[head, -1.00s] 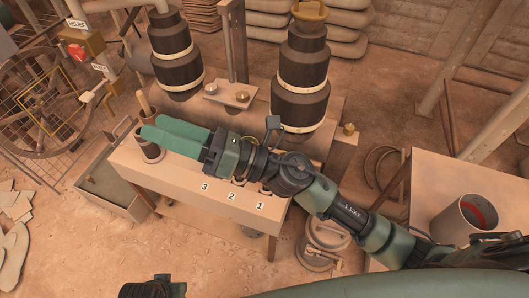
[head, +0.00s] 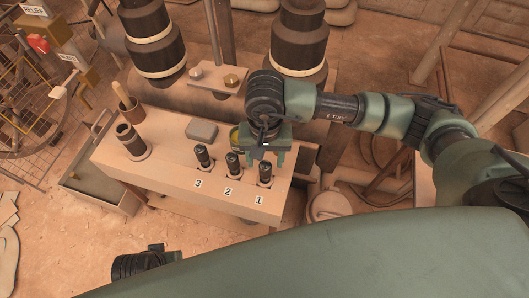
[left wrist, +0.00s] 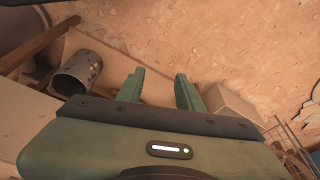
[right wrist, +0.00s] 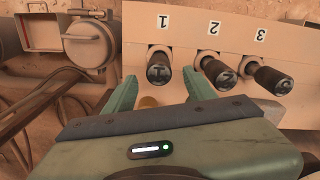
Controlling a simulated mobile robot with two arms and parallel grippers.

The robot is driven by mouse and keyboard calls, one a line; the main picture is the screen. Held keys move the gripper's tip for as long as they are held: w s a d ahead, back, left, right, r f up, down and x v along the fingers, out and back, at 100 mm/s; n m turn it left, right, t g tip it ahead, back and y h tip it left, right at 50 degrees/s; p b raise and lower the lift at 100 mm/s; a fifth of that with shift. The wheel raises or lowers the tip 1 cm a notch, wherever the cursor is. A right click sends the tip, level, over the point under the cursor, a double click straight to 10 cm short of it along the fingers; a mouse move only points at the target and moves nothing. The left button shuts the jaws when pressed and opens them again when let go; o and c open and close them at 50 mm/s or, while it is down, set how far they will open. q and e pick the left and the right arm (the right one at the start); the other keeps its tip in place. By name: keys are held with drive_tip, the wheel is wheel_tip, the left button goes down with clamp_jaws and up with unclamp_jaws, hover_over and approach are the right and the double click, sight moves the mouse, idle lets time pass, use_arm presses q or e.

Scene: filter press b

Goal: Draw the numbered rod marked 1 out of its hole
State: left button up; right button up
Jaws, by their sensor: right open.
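Rod 1 (head: 265,171) stands with its dark knob out of a hole in the wooden bench, behind label 1. In the right wrist view rod 1 (right wrist: 159,70) lies just ahead of my fingers, nearly in line with the gap. Rod 2 (head: 233,162) and rod 3 (head: 203,155) stand to its left in the head view. My right gripper (head: 266,161) is open and empty, just behind and above rod 1. My left gripper (left wrist: 160,88) is open and empty over the floor; its fingers do not show in the head view.
The bench (head: 165,178) also carries a grey block (head: 202,131), a dark cup (head: 131,139) and a holder with a wooden handle (head: 128,105). Large dark columns (head: 300,40) stand behind. A lidded pot (head: 330,207) sits right of the bench.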

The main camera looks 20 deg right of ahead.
sight(265, 181)
drive_tip(key=f, duration=0.6)
drive_tip(key=shift+s+b, duration=0.2)
drive_tip(key=shift+b, duration=0.15)
use_arm(q)
drive_tip(key=v, duration=0.3)
drive_tip(key=shift+w+r, duration=0.2)
drive_tip(key=shift+w, duration=0.05)
use_arm(e)
drive_tip(key=shift+a, duration=0.1)
clamp_jaws()
